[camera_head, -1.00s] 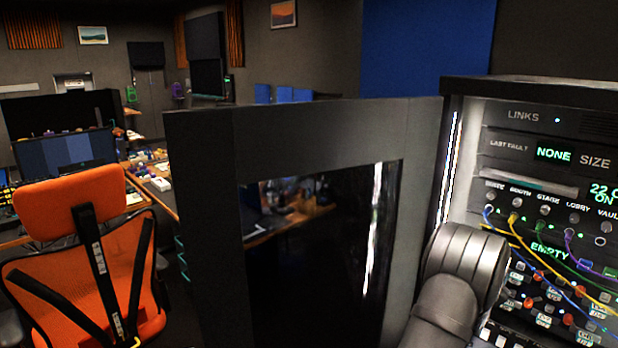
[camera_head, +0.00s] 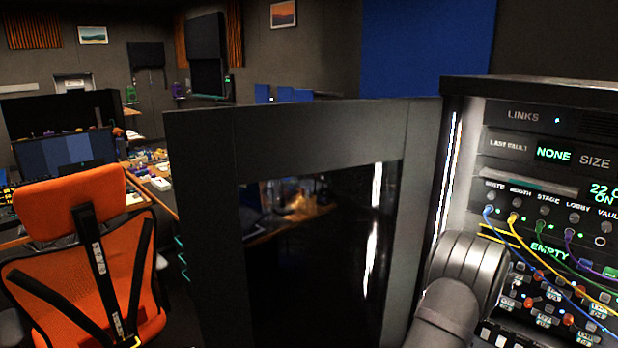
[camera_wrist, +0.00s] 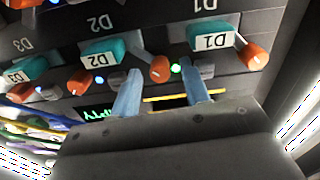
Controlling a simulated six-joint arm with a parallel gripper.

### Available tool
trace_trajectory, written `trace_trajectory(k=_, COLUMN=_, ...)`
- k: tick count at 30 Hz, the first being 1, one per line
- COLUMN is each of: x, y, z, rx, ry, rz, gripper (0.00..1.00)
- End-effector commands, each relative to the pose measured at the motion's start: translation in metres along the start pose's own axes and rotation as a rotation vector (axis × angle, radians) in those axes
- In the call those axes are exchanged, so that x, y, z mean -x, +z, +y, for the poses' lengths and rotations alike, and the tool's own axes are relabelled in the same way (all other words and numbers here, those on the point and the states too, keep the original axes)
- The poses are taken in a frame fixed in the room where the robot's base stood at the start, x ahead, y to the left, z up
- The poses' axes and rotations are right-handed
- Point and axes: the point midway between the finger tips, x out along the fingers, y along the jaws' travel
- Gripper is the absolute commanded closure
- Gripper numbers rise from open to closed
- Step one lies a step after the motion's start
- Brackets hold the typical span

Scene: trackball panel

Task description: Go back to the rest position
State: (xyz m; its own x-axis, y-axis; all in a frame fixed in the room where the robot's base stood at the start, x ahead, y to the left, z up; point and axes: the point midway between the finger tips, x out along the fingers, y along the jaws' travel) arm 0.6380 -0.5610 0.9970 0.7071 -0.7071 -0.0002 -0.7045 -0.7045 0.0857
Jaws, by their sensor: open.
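I cannot tell whether the fingertips touch the panel. In the head view my dark arm covers the lower left of the rack (camera_head: 545,91); the gripper itself is hidden there.
The rack's dark door (camera_head: 205,200) with a glass pane stands open left of my arm. Yellow, blue, green and purple cables (camera_head: 540,249) hang across the rack front. An orange chair (camera_head: 90,265) and desks are further left.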

Motion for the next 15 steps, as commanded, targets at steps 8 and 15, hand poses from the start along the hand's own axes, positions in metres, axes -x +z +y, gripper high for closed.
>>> trace_trajectory(k=8, x=0.0000, y=-0.0001, z=0.0000, rx=0.221, ry=0.000, rz=0.000, gripper=0.58)
trace_trajectory(k=15, x=0.0001, y=-0.0001, z=0.0001, rx=0.415, ry=0.000, rz=0.000, gripper=0.58)
